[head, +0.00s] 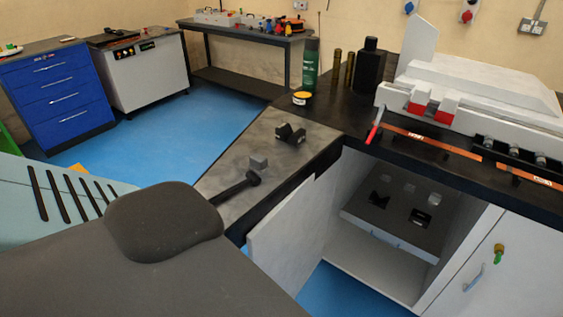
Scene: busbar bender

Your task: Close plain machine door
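The plain white machine door (292,235) stands open on the left side of the cabinet under the bench. It swings out toward me, and its lower part runs out of the frame. The cabinet opening (400,282) shows a pulled-out or inset grey drawer (395,225) with dark parts on it. A second white door (490,270), with a blue handle and a brass lock holding a green-tagged key, is shut at the right. Neither of my grippers is in view.
A dark rounded body (160,220) fills the lower left foreground. Blue floor (205,120) is free behind.

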